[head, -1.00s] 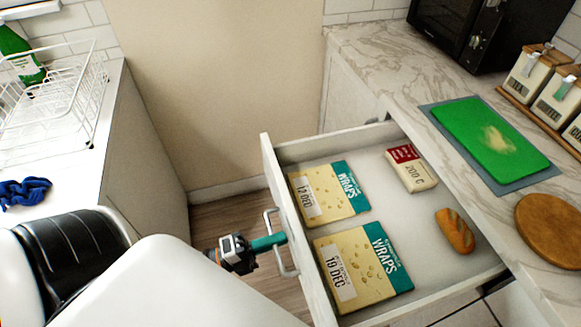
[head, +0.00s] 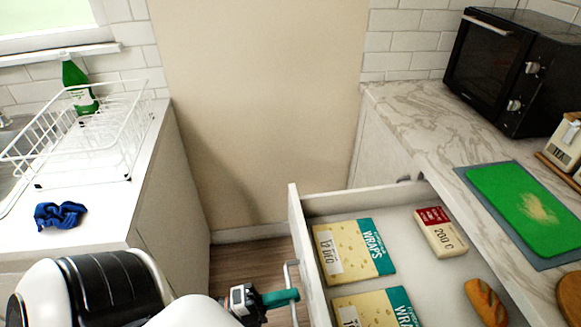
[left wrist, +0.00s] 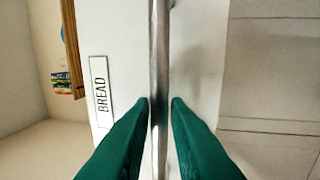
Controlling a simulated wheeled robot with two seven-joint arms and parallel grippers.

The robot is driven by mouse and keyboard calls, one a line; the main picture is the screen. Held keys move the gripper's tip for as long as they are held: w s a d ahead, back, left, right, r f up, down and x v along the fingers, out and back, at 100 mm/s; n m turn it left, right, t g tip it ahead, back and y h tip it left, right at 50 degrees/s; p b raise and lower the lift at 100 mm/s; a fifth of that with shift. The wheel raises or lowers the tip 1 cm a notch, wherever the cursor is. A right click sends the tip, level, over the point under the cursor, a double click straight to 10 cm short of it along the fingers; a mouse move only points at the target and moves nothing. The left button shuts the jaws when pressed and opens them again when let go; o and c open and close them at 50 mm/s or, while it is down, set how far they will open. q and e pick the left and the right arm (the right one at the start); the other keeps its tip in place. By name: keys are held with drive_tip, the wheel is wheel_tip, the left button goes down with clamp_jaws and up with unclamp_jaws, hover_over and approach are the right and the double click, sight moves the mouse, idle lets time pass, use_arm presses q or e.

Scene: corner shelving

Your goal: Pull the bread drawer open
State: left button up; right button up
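The bread drawer (head: 305,262) stands far out from under the marble counter, its inside open to view. Its white front shows in the left wrist view (left wrist: 122,30) with a BREAD label (left wrist: 102,92). Inside the drawer lie two wraps packs (head: 353,250) (head: 375,309), a red and cream packet (head: 440,232) and a brown loaf (head: 485,301). My right gripper is not in view.
The counter (head: 405,112) carries a black oven (head: 495,70), a green board (head: 525,208), canisters (head: 568,143) and a round brown board (head: 572,298). At left, another counter holds a white dish rack (head: 90,140) and a blue cloth (head: 60,214). Floor shows between the units.

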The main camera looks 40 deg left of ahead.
use_arm(q)
drive_tip(key=b+v, duration=0.2)
drive_tip(key=v, duration=0.9)
